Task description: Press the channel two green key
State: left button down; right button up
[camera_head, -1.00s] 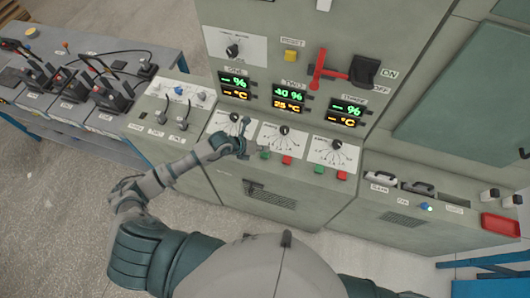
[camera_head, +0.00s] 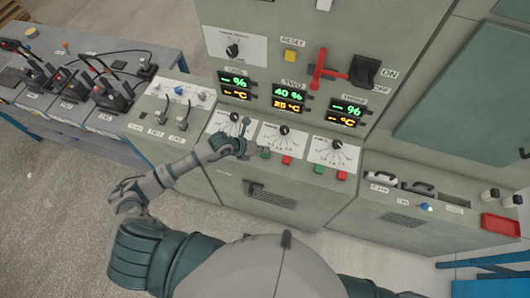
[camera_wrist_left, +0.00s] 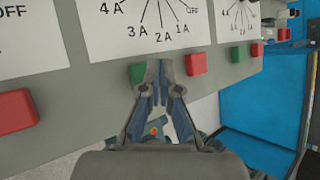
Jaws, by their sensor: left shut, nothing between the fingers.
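The channel two green key (camera_head: 265,154) sits on the console front edge below the middle dial, left of the channel two red key (camera_head: 286,160). In the left wrist view the green key (camera_wrist_left: 137,73) is just left of my fingertips, its right edge partly covered by them, and the red key (camera_wrist_left: 195,64) is to their right. My left gripper (camera_head: 246,151) is shut and empty, close to the left of the green key in the head view. It also shows in the left wrist view (camera_wrist_left: 162,72). I cannot tell whether it touches the key. My right gripper is out of view.
The channel three green key (camera_head: 319,168) and red key (camera_head: 341,175) lie to the right. Another red key (camera_wrist_left: 15,110) is at the left wrist view's left edge. Dials, a red lever (camera_head: 322,70) and a yellow reset button (camera_head: 290,56) are above.

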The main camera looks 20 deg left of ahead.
pick_arm(q)
jog(key=shift+f, duration=0.65)
dwell(0.6)
jog(key=shift+r, duration=0.1)
jog(key=shift+r+p, duration=0.55)
jog(key=shift+r, duration=0.25)
notch_tip(320, 180, up, 5)
jog(key=p, duration=0.4)
dwell(0.8)
